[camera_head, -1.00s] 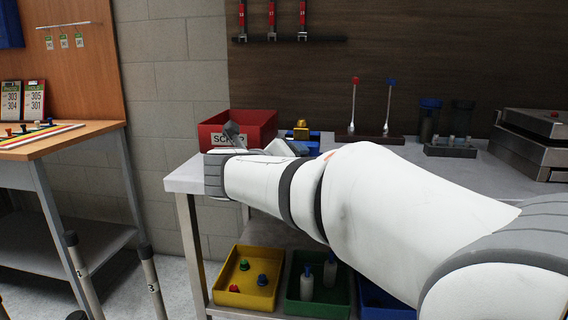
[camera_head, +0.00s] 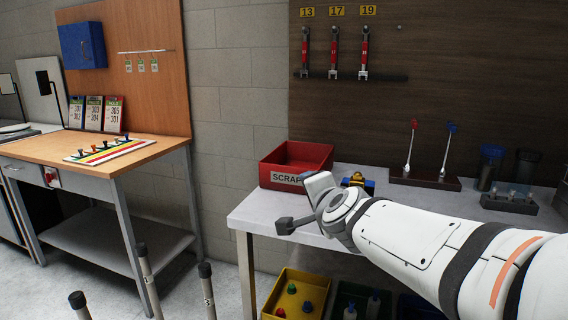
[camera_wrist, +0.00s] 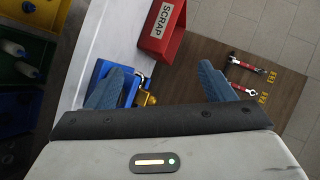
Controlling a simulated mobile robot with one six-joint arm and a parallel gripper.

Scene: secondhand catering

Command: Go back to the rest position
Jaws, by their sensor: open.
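My gripper (camera_wrist: 160,88) is open in the wrist view, its two blue fingers well apart with nothing held between them. In the head view my arm reaches in from the lower right. Its wrist end is over the front left of the grey bench (camera_head: 275,212), and a dark finger shows at its left (camera_head: 288,226). The red SCRAP bin (camera_head: 296,160) stands just behind the wrist. A blue holder with a yellow part (camera_head: 357,182) is partly hidden by my arm; in the wrist view it shows behind the left finger.
A yellow bin (camera_head: 296,290) with small knobs and a green bin (camera_head: 349,300) with bottles sit below the bench. Several black-capped posts (camera_head: 144,262) stand at the front left. A wooden table (camera_head: 95,150) stands at the left. Wrenches (camera_head: 334,52) hang on the back panel.

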